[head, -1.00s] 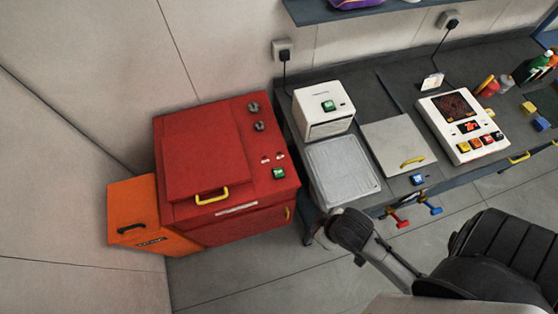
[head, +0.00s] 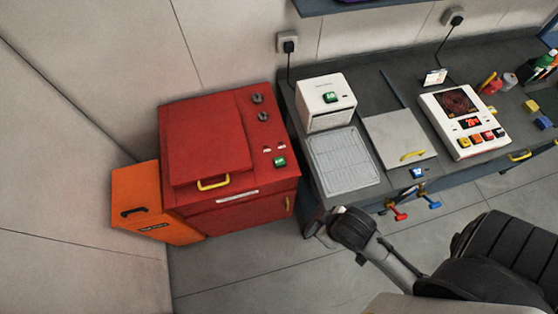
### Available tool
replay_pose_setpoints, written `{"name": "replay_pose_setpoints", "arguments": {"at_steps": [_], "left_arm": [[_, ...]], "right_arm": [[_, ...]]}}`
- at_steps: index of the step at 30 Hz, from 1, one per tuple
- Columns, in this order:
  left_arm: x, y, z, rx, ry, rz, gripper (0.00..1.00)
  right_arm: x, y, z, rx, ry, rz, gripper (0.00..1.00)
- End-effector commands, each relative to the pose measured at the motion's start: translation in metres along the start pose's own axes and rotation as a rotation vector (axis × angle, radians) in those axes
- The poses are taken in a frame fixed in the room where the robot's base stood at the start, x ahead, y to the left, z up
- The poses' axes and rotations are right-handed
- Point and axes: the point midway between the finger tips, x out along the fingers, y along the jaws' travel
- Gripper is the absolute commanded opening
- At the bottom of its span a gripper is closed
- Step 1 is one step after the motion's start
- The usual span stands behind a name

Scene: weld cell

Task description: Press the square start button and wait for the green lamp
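A red cabinet (head: 215,205) with a yellow-handled lid stands left of the bench. A square green button (head: 280,161) sits on its top right, below two small red-and-white parts (head: 274,149) and two dark knobs. A white box (head: 318,116) on the bench also has a square green button (head: 330,97). A square blue button (head: 417,173) is at the bench's front edge. I cannot tell which is the start button, and I make out no lit green lamp. One of my arms shows at the lower right, touching no button; no gripper can be made out.
An orange box (head: 140,195) adjoins the cabinet's left side. The bench (head: 375,98) carries a grey tray (head: 343,175), a yellow-handled plate (head: 393,140) and a white control panel (head: 440,112). Red (head: 397,211) and blue (head: 430,201) levers stick out in front. Floor is clear before the cabinet.

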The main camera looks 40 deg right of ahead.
Motion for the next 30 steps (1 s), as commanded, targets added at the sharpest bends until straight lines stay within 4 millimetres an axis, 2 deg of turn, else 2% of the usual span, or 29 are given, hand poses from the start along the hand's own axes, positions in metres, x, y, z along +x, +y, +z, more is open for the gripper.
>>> {"name": "replay_pose_setpoints", "arguments": {"at_steps": [3, 30], "left_arm": [[0.0001, 0.0001, 0.0005, 0.000, -0.001, 0.000, 0.42], [0.0002, 0.0003, 0.0007, -0.001, -0.002, 0.001, 0.42]], "right_arm": [[-0.0001, -0.0012, -0.0001, 0.003, 0.000, -0.003, 0.00], [-0.0002, -0.0009, -0.0012, 0.001, 0.003, -0.002, 0.00]]}}
